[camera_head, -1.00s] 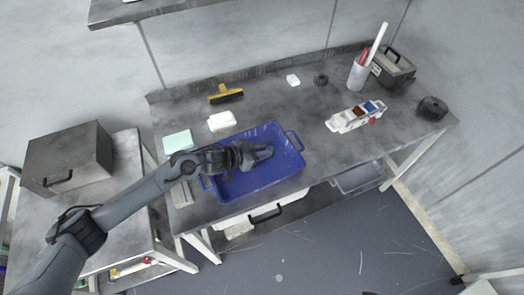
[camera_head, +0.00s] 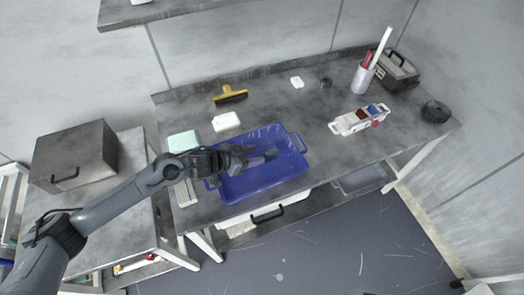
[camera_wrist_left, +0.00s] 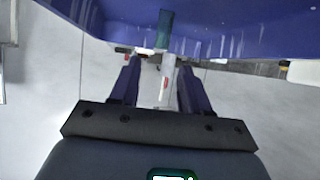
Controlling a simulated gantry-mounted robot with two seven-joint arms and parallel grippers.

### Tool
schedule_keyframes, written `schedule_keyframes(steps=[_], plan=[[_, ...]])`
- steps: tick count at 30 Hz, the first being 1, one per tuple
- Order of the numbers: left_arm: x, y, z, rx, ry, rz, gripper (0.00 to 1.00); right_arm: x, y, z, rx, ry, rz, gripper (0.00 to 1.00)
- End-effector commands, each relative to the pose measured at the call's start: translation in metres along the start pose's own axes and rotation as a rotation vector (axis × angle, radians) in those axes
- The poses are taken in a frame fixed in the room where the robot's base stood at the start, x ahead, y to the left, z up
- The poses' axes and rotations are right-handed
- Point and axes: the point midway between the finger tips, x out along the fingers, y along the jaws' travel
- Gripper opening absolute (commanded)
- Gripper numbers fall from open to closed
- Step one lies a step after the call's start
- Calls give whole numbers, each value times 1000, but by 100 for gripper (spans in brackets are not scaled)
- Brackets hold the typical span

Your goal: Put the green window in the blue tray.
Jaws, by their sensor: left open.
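The blue tray (camera_head: 283,176) lies on the grey bench, and its inside fills the top of the left wrist view (camera_wrist_left: 240,20). A small dark green piece, seemingly the green window (camera_head: 271,154), shows inside the tray's outline, just past my left fingertips. In the left wrist view the green window (camera_wrist_left: 163,28) stands out against the blue tray, ahead of the fingers. My left gripper (camera_head: 262,160) is over the tray with its fingers apart, open. I cannot tell whether the window touches the tray floor. My right gripper is not in view.
A yellow-handled brush (camera_head: 230,95) lies behind. A white rack (camera_head: 359,119), a cup of tools (camera_head: 362,77) and a black toolbox (camera_head: 398,71) stand right. The bench between tray and rack is clear.

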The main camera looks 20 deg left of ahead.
Motion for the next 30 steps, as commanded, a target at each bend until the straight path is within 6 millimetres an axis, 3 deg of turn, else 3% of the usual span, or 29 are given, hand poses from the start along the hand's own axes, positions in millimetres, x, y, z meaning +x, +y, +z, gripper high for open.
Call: schedule_keyframes(steps=[3, 9, 17, 25, 30], plan=[[-24, 0, 0, 2, -3, 0, 46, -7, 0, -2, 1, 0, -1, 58], [-51, 0, 0, 1, -1, 1, 46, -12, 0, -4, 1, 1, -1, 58], [-60, 8, 1, 3, 3, -6, 46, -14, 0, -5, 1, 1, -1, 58], [-52, 79, 12, -11, -23, -151, 46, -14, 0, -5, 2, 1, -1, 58], [-89, 111, 45, -110, -196, -312, 46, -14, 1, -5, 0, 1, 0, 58]])
